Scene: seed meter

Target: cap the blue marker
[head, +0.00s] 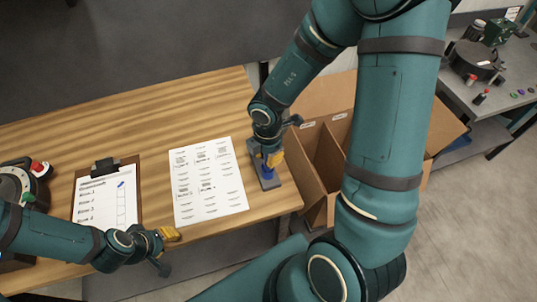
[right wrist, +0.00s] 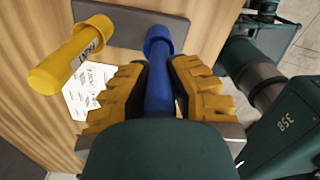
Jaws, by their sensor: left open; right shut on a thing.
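My right gripper (head: 269,160) points down at the grey stand (head: 279,181) near the right end of the table. In the right wrist view my right gripper (right wrist: 157,92) is shut on a blue marker (right wrist: 160,88). The marker's far end meets a wider blue collar (right wrist: 158,41) at the grey stand (right wrist: 205,30); I cannot tell how deep it sits. A yellow marker (right wrist: 62,68) with dark lettering stands beside it, its far end in a wider yellow collar. My left gripper (head: 171,235) is open and empty by the table's front edge, right of the clipboard.
A clipboard (head: 133,168) with a list and a printed sheet (head: 207,184) lie on the table. An open cardboard box (head: 327,150) with dividers stands right of the table. A round device (head: 14,184) is at the left edge. Bare wood lies behind the papers.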

